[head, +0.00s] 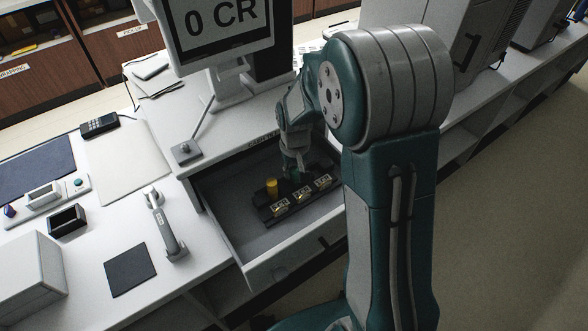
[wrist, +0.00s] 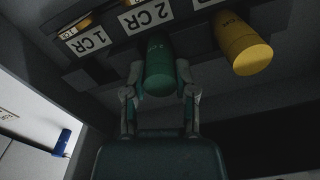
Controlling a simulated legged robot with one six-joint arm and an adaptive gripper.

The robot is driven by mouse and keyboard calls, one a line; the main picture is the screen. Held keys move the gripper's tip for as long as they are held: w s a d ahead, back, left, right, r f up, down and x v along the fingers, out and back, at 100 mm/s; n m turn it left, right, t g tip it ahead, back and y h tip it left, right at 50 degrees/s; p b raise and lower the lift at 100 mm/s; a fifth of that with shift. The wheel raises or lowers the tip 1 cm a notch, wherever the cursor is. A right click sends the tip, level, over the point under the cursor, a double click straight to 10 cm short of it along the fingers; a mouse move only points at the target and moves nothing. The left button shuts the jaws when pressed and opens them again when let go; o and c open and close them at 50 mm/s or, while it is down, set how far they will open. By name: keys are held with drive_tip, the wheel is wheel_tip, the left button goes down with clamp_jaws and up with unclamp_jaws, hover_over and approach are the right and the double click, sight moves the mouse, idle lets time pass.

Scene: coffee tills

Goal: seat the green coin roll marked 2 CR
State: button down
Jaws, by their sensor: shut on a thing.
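The green coin roll (wrist: 159,68) is between the two fingers of my gripper (wrist: 160,80), which is shut on it. Its far end meets the dark coin rack (wrist: 85,76) at the label 2 CR (wrist: 146,17); how deep it sits is hidden. In the head view my gripper (head: 295,163) is low inside the open drawer, just behind the rack (head: 264,213). The roll is only a small green patch there (head: 295,176), mostly covered by the gripper.
A yellow roll (wrist: 244,46) stands at the rack beside the green one, also visible in the head view (head: 272,188). A label 1 CR (wrist: 88,40) marks another place. A small blue cylinder (wrist: 62,142) lies outside. The drawer walls (head: 224,235) surround the rack; its left floor is clear.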

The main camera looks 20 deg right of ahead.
drive_tip(key=shift+c, duration=1.7)
unclamp_jaws()
wheel_tip(320, 180, up, 12)
